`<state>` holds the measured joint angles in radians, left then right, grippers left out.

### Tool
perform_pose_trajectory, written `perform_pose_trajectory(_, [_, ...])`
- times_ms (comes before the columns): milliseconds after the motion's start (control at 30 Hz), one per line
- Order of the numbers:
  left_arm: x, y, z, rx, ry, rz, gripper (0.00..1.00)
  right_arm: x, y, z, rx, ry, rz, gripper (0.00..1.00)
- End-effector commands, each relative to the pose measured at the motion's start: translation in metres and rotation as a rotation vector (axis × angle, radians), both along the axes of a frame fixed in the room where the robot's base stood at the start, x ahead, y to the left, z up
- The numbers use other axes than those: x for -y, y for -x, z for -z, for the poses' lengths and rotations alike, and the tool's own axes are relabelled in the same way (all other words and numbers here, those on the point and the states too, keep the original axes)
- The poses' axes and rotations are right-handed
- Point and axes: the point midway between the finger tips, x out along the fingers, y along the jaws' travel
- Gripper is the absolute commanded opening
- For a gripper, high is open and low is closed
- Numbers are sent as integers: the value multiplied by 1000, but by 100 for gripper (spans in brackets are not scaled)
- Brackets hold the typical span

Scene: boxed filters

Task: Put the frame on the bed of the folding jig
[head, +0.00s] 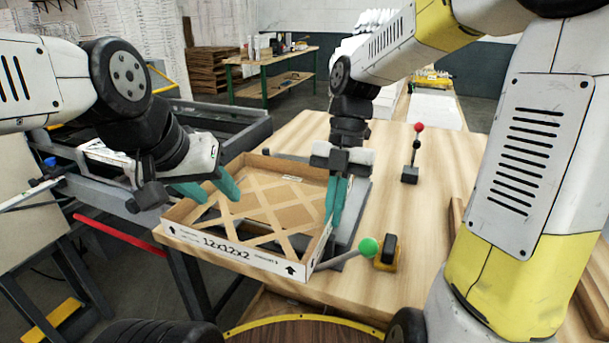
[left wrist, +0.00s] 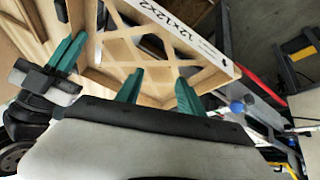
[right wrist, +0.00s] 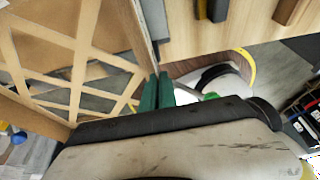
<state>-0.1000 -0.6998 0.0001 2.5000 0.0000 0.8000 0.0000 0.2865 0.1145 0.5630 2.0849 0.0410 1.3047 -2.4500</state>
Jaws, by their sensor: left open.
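The frame (head: 275,262) is a shallow open cardboard tray with a tan lattice floor and a white front wall marked 12x12x2. It lies over the grey folding jig (head: 350,222), whose bed is mostly hidden under it; I cannot tell whether it rests on the bed. My right gripper (head: 337,197) is at the frame's right wall, its fingers close together with the wall between them in the right wrist view (right wrist: 157,92). My left gripper (head: 205,188) is open at the frame's left wall, fingers apart; it also shows in the left wrist view (left wrist: 158,90).
A green-knobbed lever (head: 368,247) and a black-and-yellow block (head: 386,254) are right of the frame's front corner. A red-knobbed lever (head: 418,128) stands farther back on the wooden table (head: 440,165). A grey metal stand (head: 225,132) is at left.

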Motion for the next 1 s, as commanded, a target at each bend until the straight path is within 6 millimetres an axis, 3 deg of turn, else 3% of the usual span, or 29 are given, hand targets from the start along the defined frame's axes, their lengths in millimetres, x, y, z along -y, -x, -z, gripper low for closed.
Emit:
perform_pose_trajectory(167, [0, 0, 0, 1, 0, 0, 45, 8, -31, 4, -2, -3, 2, 0])
perform_pose_trajectory(600, [0, 0, 0, 0, 0, 0, 45, 37, -137, 14, -1, -2, 0, 0])
perform_pose_trajectory(833, [0, 0, 0, 0, 0, 0, 45, 42, -153, 17, -2, -1, 0, 0])
perform_pose_trajectory(1000, [0, 0, 0, 0, 0, 0, 45, 42, -152, 38, -3, 0, 1, 0])
